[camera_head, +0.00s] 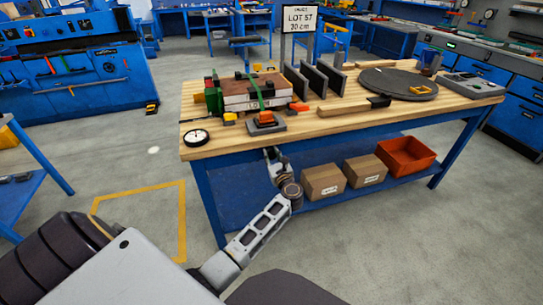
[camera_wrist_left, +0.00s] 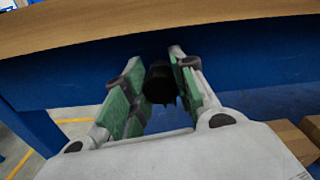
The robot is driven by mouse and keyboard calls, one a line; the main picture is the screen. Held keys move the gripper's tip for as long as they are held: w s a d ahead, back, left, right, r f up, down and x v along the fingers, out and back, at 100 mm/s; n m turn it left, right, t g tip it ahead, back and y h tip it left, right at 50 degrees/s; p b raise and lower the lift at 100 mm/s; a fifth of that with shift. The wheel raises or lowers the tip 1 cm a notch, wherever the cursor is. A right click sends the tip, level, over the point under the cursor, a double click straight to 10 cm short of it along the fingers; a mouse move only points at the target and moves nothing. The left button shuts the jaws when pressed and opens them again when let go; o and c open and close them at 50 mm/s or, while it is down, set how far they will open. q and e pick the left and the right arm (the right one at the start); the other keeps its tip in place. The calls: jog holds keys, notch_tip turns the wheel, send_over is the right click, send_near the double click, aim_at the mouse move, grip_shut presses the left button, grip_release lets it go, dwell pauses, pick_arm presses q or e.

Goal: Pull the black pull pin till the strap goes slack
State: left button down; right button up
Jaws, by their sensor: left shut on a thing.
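The black pull pin (camera_wrist_left: 160,84) shows in the left wrist view as a dark, stubby shape between my fingers, below the wooden table edge. My left gripper (camera_wrist_left: 155,68) has green-padded fingers and is shut on it. In the head view my left gripper (camera_head: 272,154) is just below the front edge of the workbench; the pin cannot be made out there. A green strap (camera_head: 256,92) runs over the stacked panel (camera_head: 240,98) on the bench; whether it is taut is too small to tell. My right gripper is out of view.
The workbench (camera_head: 330,128) also carries a round dial (camera_head: 196,137), an orange-topped block (camera_head: 266,118), upright dark plates and a round grey disc (camera_head: 397,83). Two cardboard boxes (camera_head: 324,182) and an orange bin (camera_head: 406,156) stand on the lower shelf. Open floor lies left.

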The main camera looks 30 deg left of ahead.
pick_arm(q)
jog(key=shift+v, duration=0.9)
jog(key=shift+d, duration=0.1)
jog(key=c, duration=1.1)
grip_release()
jog(key=shift+s, duration=0.1)
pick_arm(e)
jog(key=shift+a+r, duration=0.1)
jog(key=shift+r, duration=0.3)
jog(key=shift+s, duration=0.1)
